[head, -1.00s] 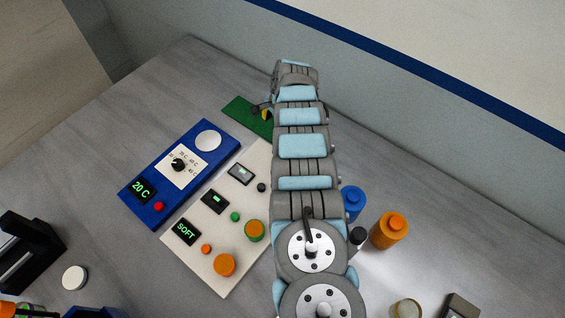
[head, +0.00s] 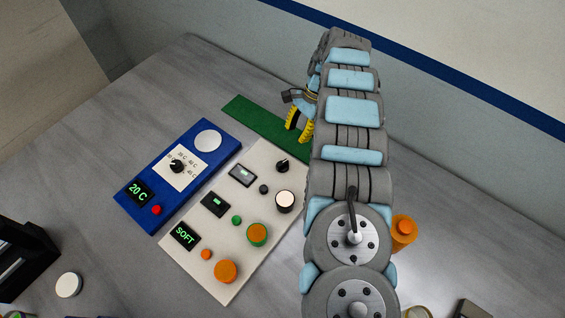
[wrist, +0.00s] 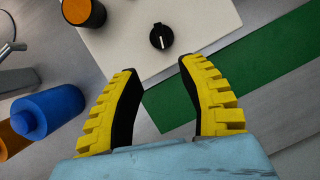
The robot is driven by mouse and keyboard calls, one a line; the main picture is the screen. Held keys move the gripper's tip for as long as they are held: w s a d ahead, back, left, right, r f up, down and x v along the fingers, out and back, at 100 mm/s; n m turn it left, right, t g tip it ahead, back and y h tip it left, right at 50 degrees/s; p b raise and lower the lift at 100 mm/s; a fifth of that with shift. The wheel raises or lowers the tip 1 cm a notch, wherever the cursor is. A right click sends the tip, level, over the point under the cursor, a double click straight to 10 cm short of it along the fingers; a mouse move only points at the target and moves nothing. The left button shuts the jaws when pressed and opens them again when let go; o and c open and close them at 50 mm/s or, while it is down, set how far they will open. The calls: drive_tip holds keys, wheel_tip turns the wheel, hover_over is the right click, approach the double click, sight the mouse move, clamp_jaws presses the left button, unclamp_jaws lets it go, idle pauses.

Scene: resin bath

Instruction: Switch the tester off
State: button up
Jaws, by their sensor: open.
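I see no label saying which device is the tester. A black dial knob (head: 282,166) with a white pointer line sits at the panel's far end; it shows in the wrist view (wrist: 161,37) too. My gripper (head: 298,120) is open and empty above the green strip. In the wrist view my gripper (wrist: 160,68) has its yellow-and-black fingers apart, with the knob beyond the tips, between their lines.
A blue unit (head: 150,215) with a 20 C display and a dial lies left of the panel. Round pieces (head: 226,270) stand on the panel. The green strip (wrist: 245,75) lies beyond its far end. A blue cylinder (wrist: 48,110) and an orange one (wrist: 8,140) stand close by.

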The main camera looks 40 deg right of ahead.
sight(283, 162)
drive_tip(key=p+x, duration=0.1)
drive_tip(key=x, duration=1.3)
drive_tip(key=shift+f, duration=0.25)
clamp_jaws()
